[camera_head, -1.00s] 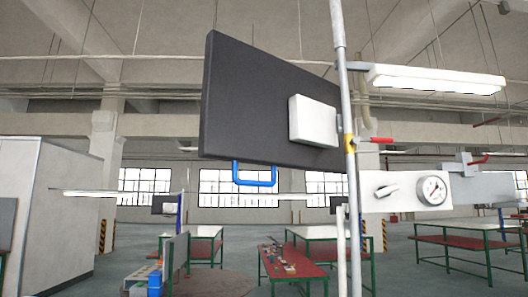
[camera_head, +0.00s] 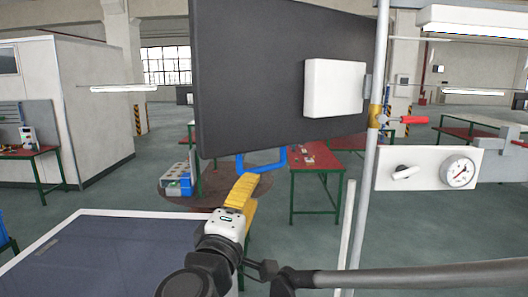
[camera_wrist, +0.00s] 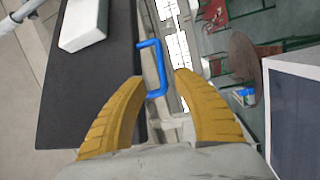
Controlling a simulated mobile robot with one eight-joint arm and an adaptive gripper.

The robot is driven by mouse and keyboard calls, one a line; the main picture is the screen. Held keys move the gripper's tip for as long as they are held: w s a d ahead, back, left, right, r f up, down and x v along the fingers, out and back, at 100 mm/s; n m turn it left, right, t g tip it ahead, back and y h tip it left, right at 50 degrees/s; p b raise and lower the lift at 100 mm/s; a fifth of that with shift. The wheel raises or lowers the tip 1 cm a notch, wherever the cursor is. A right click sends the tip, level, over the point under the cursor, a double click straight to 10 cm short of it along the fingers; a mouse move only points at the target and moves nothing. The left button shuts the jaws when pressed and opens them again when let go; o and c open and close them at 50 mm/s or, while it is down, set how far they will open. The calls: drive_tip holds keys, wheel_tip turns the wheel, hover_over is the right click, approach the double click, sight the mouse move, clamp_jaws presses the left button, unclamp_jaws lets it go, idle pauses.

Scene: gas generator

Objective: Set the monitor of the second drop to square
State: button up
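The monitor (camera_head: 265,80) is a large dark panel seen from behind, tilted in the head view, with a white box (camera_head: 335,88) on its back near the pole. A blue U-shaped handle (camera_head: 262,166) hangs from its lower edge. In the wrist view the monitor (camera_wrist: 88,100) fills the left, and the blue handle (camera_wrist: 161,68) shows in the gap between the fingertips. My gripper (camera_head: 242,182), with yellow fingers, is just below the handle in the head view. In the wrist view my gripper (camera_wrist: 159,76) is open and empty. I cannot tell whether it touches the handle.
A vertical grey pole (camera_head: 368,170) carries the monitor, with a red-handled valve (camera_head: 405,120) on it. A panel with a gauge (camera_head: 430,170) is right of it. A dark-topped table (camera_head: 100,255) is at lower left. Red-topped benches (camera_head: 316,156) stand behind.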

sight(261, 171)
drive_tip(key=p+x, duration=0.1)
drive_tip(key=x, duration=0.9)
drive_tip(key=shift+w+d+p, duration=0.1)
drive_tip(key=shift+w+p, duration=0.15)
drive_tip(key=shift+p, duration=0.1)
drive_tip(key=shift+s, duration=0.1)
clamp_jaws()
